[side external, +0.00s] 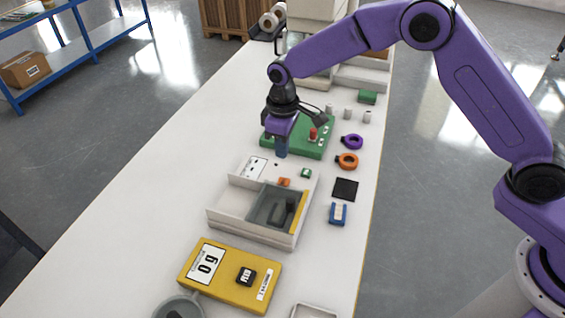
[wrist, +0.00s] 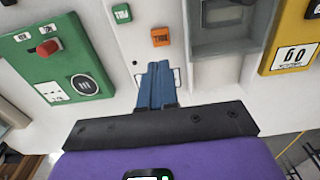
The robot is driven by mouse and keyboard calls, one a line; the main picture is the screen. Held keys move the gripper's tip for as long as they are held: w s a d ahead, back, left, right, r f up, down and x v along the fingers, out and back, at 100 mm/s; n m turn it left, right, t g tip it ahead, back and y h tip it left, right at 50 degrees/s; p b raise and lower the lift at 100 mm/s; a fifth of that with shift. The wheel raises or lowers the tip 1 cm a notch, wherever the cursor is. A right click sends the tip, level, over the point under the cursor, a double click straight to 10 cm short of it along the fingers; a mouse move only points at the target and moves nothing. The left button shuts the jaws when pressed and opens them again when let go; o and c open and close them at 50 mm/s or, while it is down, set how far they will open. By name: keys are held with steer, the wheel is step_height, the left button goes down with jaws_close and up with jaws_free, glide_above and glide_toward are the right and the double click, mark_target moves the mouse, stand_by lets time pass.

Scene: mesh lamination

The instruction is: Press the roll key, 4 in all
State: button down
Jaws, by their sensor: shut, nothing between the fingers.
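A white machine (side external: 228,200) stands mid-table with two small keys on its top. One key is orange (side external: 284,182) and one is green (side external: 306,173). Both show in the wrist view, the orange key (wrist: 160,37) just ahead of my fingertips and the green key (wrist: 122,13) farther up and left. Their labels are too small to read surely, so I cannot tell which is the roll key. My gripper (side external: 281,154) has blue fingers pointing down, shut and empty, near the machine's back edge. In the wrist view the fingertips (wrist: 158,66) appear apart from the orange key.
A green board (side external: 318,150) with a red knob (side external: 313,133) stands behind the machine. A yellow scale (side external: 219,287) stands in front. Purple (side external: 352,142) and orange rings (side external: 347,161), a black square (side external: 345,189) and a blue item (side external: 338,214) lie at right.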

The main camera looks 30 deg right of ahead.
mark_target(286, 183)
steer(key=shift+r, duration=1.9)
steer(key=shift+f, duration=0.1)
stand_by(1.0)
steer(key=shift+s+d+f+n+t+y, duration=0.1)
steer(key=shift+s+f+n+t+y, duration=0.25)
steer(key=shift+n+t+y, duration=0.75)
steer(key=shift+s+d+f+n+t+y, duration=0.1)
steer(key=shift+f+n+t+y, duration=0.45)
steer(key=shift+t, duration=1)
steer(key=shift+s+d+f+n+t+y, duration=0.1)
steer(key=shift+s+f+n+t+y, duration=0.3)
steer(key=shift+n+t, duration=0.8)
steer(key=shift+w, duration=0.15)
steer(key=shift+a+f, duration=0.1)
steer(key=shift+f, duration=4.2)
steer(key=shift+f, duration=0.2)
steer(key=shift+f, duration=0.25)
